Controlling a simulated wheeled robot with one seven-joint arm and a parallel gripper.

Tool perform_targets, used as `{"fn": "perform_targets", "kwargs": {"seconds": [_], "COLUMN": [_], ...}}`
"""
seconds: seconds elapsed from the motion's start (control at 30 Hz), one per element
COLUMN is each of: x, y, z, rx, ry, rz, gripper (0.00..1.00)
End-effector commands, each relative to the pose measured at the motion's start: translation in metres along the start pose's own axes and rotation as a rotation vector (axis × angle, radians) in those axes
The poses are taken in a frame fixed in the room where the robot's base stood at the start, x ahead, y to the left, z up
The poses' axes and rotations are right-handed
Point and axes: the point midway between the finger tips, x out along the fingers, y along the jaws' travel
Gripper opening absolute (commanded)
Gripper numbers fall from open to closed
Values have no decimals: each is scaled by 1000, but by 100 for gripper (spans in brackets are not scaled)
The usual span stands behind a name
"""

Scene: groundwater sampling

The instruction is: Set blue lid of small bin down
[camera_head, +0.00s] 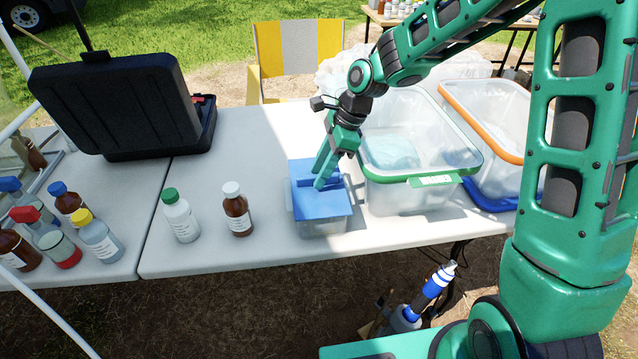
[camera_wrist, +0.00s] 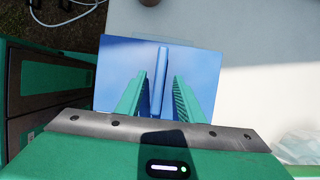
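The blue lid (camera_head: 322,206) lies over the top of the small clear bin (camera_head: 322,229) on the white table, roughly level. I cannot tell whether it is fully seated. A raised handle bar runs across its middle. My gripper (camera_head: 324,180) is down at the lid, with one green finger on each side of the handle. In the wrist view the blue lid (camera_wrist: 205,64) fills the space ahead of my gripper (camera_wrist: 160,90). A narrow gap shows between each finger and the handle, so the fingers look open around it. The bin's inside is mostly hidden.
A large clear bin with a green rim (camera_head: 428,181) stands close on the right, an orange-rimmed bin (camera_head: 510,152) beyond it. A brown bottle (camera_head: 238,214) and a white bottle (camera_head: 181,222) stand left. A black case (camera_head: 118,105) is back left. Table behind the small bin is clear.

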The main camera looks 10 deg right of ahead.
Motion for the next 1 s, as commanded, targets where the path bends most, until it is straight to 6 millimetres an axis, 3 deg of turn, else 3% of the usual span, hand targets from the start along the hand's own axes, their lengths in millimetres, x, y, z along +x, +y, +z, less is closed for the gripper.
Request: {"fn": "perform_targets", "kwargs": {"seconds": [0.7,0.87,1.0], "x": [4,4,4], "y": [0,0,0], "z": [-2,-2,-2], "rx": [0,0,0], "ry": [0,0,0], "rz": [0,0,0], "gripper": [34,0,0]}}
